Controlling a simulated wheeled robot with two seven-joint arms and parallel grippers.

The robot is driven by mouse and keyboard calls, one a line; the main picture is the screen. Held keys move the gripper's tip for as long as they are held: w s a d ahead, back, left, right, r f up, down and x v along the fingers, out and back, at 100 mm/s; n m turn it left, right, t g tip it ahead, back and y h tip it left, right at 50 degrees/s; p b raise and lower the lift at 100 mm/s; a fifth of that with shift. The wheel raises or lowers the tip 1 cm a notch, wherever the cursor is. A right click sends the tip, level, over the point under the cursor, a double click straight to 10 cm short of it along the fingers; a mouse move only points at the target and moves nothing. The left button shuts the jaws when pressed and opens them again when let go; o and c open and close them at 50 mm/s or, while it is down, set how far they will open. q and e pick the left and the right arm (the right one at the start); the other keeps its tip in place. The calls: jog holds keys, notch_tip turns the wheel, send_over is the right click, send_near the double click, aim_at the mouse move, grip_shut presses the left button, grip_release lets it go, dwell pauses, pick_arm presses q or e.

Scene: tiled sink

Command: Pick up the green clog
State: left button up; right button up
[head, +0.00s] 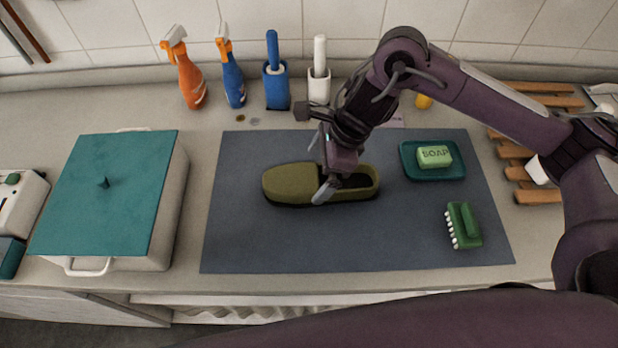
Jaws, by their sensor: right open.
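The olive-green clog (290,184) lies on the dark blue-grey mat (310,245), its closed toe to the left and its open heel to the right. My right gripper (326,184) points down over the middle of the clog, by the front of its opening. It is open, with one finger showing at the near side of the clog and the other mostly hidden by the gripper body. Whether a finger touches the clog I cannot tell. My left gripper is not in view.
On the mat's right are a teal dish (408,168) with green soap (435,157) and a green brush (463,225). A teal-lidded box (110,195) stands left. Orange (187,75) and blue (231,72) spray bottles and two brush holders line the back. The mat's front left is clear.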

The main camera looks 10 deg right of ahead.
aim_at(311, 177)
jog(key=shift+a+f+p, duration=0.2)
jog(key=shift+f+p, duration=0.2)
jog(key=x, duration=0.1)
jog(key=p+x, duration=0.1)
jog(key=x, duration=0.1)
jog(key=shift+w+f, duration=0.3)
jog(key=shift+a+f, duration=0.1)
jog(key=shift+f, duration=0.2)
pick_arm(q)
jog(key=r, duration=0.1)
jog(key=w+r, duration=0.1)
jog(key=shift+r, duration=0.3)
pick_arm(e)
jog(key=shift+r, duration=0.1)
jog(key=c, duration=1.1)
